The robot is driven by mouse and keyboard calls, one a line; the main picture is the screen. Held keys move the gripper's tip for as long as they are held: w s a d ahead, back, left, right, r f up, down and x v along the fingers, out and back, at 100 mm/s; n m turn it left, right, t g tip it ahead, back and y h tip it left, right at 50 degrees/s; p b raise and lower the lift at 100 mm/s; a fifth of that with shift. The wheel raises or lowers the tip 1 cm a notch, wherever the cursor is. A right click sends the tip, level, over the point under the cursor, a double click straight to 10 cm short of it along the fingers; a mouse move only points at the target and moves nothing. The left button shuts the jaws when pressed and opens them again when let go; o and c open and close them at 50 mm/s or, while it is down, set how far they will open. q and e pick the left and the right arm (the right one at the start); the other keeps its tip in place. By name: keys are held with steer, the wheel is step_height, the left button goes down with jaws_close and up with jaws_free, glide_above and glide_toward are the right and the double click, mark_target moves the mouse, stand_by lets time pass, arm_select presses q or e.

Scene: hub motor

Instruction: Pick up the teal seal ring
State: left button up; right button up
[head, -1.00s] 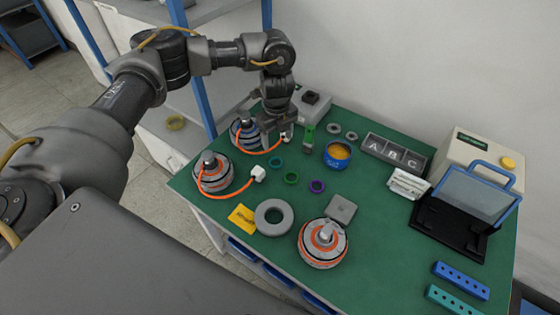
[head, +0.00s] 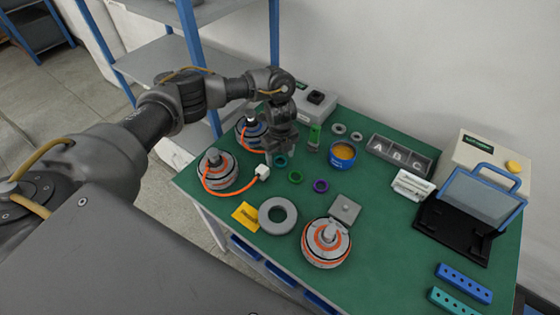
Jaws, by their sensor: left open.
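The teal seal ring (head: 281,161) lies on the green bench mat, partly hidden by my gripper. My left gripper (head: 277,157) points down right at the ring, open, with its fingers close around or just above it. I cannot tell whether they touch it. A green ring (head: 296,177) and a purple ring (head: 320,186) lie to the right and nearer. My right gripper is not in view.
Hub motors stand behind (head: 251,130), left (head: 217,170) and in front (head: 326,243). An orange cable with a white connector (head: 263,170) lies close to the gripper.

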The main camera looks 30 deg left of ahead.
arm_select(q)
steer(key=shift+f, duration=0.55)
steer(key=c, duration=1.2)
steer(key=shift+r+b, duration=0.35)
steer(key=shift+r, duration=0.25)
steer(key=r, duration=0.3)
steer(key=shift+s, duration=0.3)
steer(key=s+r, duration=0.3)
steer(key=s, duration=0.1)
steer(key=s+r, duration=0.3)
steer(key=s, duration=0.2)
steer(key=s+d+r, duration=0.1)
steer(key=s+r, duration=0.1)
steer(key=s, duration=0.2)
steer(key=shift+s+r, duration=0.2)
steer(key=shift+r, duration=0.2)
